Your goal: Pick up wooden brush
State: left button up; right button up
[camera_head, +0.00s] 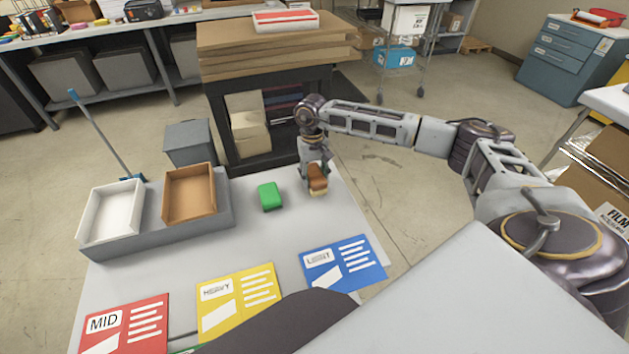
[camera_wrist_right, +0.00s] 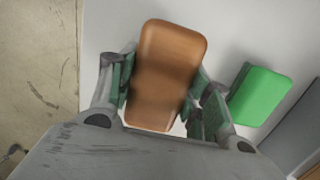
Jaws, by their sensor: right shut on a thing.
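The wooden brush (camera_head: 318,178) has a brown back and pale bristles below. It is at the far right part of the grey table (camera_head: 230,259). My right gripper (camera_head: 315,174) is shut on it from above, and the right wrist view shows the brush's brown back (camera_wrist_right: 168,75) between the two green-padded fingers (camera_wrist_right: 164,98). I cannot tell whether the bristles touch the table. A green block-shaped item (camera_head: 269,196) lies just left of the brush; it also shows in the right wrist view (camera_wrist_right: 260,95). My left gripper is not in view.
A white tray (camera_head: 84,238) and a brown tray (camera_head: 189,217) stand on a grey raised block at the table's left. Red (camera_head: 125,326), yellow (camera_head: 238,300) and blue (camera_head: 343,264) label cards lie along the near side. A dark cabinet (camera_head: 230,130) stands behind the table.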

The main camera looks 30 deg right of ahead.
aim_at(314, 173)
jog(key=shift+r, duration=3.95)
jog(key=shift+f, duration=0.1)
